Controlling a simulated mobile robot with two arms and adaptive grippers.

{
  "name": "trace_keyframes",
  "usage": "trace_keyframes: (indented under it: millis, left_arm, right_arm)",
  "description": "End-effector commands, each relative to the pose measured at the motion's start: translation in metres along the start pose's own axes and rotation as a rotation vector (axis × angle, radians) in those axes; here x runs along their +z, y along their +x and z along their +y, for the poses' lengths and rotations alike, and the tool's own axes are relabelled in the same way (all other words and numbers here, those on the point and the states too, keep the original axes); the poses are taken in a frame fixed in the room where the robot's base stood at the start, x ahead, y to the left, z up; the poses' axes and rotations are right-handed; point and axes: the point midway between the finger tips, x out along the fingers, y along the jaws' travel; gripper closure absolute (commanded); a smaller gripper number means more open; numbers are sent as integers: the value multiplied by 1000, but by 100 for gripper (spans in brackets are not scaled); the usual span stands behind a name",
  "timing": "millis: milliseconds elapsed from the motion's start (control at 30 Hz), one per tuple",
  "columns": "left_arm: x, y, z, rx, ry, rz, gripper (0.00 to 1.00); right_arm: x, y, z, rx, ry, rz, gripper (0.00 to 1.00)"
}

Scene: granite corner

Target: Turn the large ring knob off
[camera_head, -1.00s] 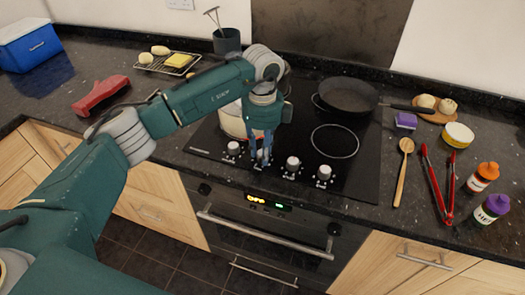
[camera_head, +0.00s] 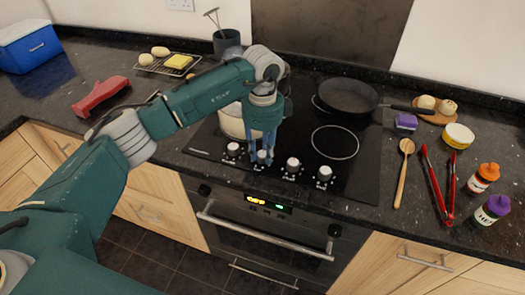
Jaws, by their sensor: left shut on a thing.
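A row of several pale, round-topped knobs runs along the front of the black hob (camera_head: 357,180). My left gripper (camera_head: 262,158) points down and is shut on the second knob from the left (camera_head: 262,155), with a finger on either side. The leftmost knob (camera_head: 233,149) and the two to the right, one (camera_head: 293,164) beside the gripper and one (camera_head: 324,173) at the end, stand free. A ring marking (camera_head: 335,142) shows on the right of the hob. I cannot read which ring each knob serves. My right gripper is not in view.
A pale pot (camera_head: 232,124) stands close behind my left gripper. A black frying pan (camera_head: 347,96) sits at the back right of the hob. The oven handle (camera_head: 265,236) sticks out below. A wooden spoon (camera_head: 402,172) and red tongs (camera_head: 437,185) lie right of the hob.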

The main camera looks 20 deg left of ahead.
Motion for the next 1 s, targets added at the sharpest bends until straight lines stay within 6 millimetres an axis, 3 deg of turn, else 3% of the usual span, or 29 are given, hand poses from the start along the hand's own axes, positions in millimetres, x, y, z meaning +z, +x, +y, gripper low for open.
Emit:
trace_keyframes:
  millis: [233, 267, 333, 367, 733, 1000]
  left_arm:
    - [0, -2, -2, -5, -2, 1, 99]
    - [0, -2, -2, -5, -2, 1, 69]
    - [0, -2, -1, -4, -2, 1, 55]
    - [0, -1, -1, -4, -2, 1, 54]
    - [0, -7, -1, -3, 0, 1, 54]
    - [0, -58, -2, -7, 0, 1, 54]
  right_arm:
    - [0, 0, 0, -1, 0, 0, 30]
    - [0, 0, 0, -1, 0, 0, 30]
    - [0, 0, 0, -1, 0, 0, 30]
    - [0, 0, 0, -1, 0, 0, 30]
    - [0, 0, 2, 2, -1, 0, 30]
    - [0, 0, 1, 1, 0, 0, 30]
